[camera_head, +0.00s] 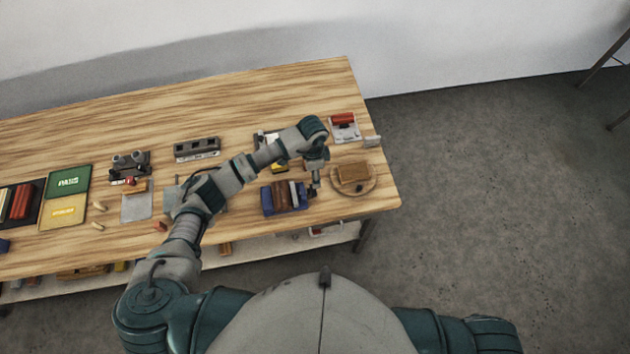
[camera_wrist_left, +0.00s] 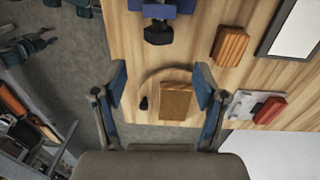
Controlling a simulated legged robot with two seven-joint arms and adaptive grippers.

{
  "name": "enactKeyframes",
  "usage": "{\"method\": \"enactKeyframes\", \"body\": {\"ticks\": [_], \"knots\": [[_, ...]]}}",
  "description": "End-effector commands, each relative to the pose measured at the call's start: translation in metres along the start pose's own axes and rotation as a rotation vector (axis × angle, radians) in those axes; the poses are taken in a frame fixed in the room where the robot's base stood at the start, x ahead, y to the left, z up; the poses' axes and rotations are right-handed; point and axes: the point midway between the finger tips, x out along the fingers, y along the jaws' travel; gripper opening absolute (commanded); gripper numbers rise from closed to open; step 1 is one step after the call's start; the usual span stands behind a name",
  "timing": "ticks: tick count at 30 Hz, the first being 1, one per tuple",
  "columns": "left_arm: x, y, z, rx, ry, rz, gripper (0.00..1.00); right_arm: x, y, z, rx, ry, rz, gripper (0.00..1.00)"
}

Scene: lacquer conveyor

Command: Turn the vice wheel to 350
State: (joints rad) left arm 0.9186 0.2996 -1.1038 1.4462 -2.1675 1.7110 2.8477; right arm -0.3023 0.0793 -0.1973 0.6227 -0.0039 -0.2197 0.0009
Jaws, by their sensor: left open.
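A blue vice-like block (camera_head: 268,201) with brown wooden pieces in it stands near the front edge of the bench, toward its right end. In the left wrist view, part of the blue body (camera_wrist_left: 136,5) shows at the top edge, with a black knob-like part (camera_wrist_left: 158,33) sticking out; it may be the wheel. No scale or number is readable. My left gripper (camera_head: 316,184) points down just right of the blue block. My right gripper is out of view.
A round wooden board (camera_head: 370,186) with a brown block (camera_head: 354,172) lies to the right. A red-topped item (camera_head: 343,118) sits behind it. A grey rail-like fixture (camera_head: 197,149) and green box (camera_head: 68,181) are further left. The bench's right edge is close; floor lies beyond.

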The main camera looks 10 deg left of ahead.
Motion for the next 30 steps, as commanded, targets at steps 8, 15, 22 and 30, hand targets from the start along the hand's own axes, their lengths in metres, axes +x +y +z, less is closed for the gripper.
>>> {"method": "enactKeyframes", "body": {"ticks": [8, 15, 22, 30], "knots": [[-0.02, 0.0, 0.001, -0.001, -0.001, 0.0, 0.72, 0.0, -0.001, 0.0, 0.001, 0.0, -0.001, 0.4], [-0.02, 0.001, 0.0, 0.001, 0.002, 0.002, 0.71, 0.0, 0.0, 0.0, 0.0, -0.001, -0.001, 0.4], [-0.014, 0.068, -0.071, 0.249, 0.399, 0.154, 0.71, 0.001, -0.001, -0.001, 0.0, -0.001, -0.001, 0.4], [-0.176, 0.136, -0.157, 0.279, 1.688, -0.011, 0.71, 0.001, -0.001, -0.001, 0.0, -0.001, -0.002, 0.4]]}}
